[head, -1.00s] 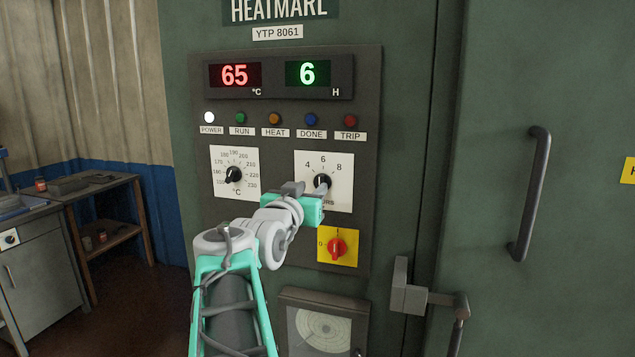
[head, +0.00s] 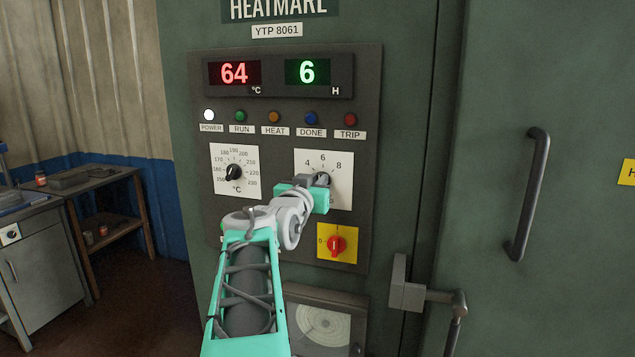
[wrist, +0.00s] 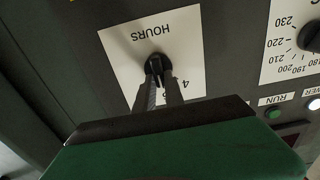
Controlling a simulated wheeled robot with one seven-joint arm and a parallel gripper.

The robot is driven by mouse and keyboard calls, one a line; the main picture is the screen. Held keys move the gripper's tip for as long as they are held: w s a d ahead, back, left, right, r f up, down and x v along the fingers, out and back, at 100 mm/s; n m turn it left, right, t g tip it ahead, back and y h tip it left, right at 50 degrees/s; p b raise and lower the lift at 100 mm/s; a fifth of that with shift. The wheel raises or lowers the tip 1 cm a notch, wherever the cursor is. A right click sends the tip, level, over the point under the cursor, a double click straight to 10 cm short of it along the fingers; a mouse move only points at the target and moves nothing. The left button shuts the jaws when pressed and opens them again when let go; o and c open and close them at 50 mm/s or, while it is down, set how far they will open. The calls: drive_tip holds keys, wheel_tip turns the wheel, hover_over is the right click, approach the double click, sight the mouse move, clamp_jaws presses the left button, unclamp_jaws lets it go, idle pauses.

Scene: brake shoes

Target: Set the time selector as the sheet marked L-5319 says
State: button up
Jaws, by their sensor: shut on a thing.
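The time selector is a black knob (wrist: 156,66) on a white plate (head: 343,193) with marks 4, 6 and 8. In the wrist view the plate shows upside down with the word HOURS. My gripper (wrist: 160,84) is shut on this knob, its two fingers on either side of it. In the head view my gripper (head: 320,182) covers most of the knob, so its pointer cannot be read. The green hour display (head: 307,72) reads 6. No sheet marked L-5319 is in view.
The temperature knob (head: 233,172) sits left of the time plate, under a red display (head: 234,73) reading 64. A red switch (head: 336,245) on a yellow plate is below. A door handle (head: 528,195) and a latch (head: 408,290) stand out at the right.

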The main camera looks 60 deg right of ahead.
clamp_jaws()
drive_tip(key=n+b, duration=0.1)
drive_tip(key=n, duration=0.2)
drive_tip(key=n+b, duration=0.1)
drive_tip(key=n, duration=0.2)
drive_tip(key=n+b, duration=0.2)
drive_tip(key=n, duration=0.1)
drive_tip(key=shift+w+f, duration=0.15)
drive_tip(key=shift+w, duration=0.25)
idle(0.5)
drive_tip(key=o, duration=0.7)
unclamp_jaws()
drive_tip(key=s+a+b, duration=0.1)
drive_tip(key=a+b, duration=0.1)
drive_tip(key=a, duration=0.5)
drive_tip(key=shift+a, duration=0.4)
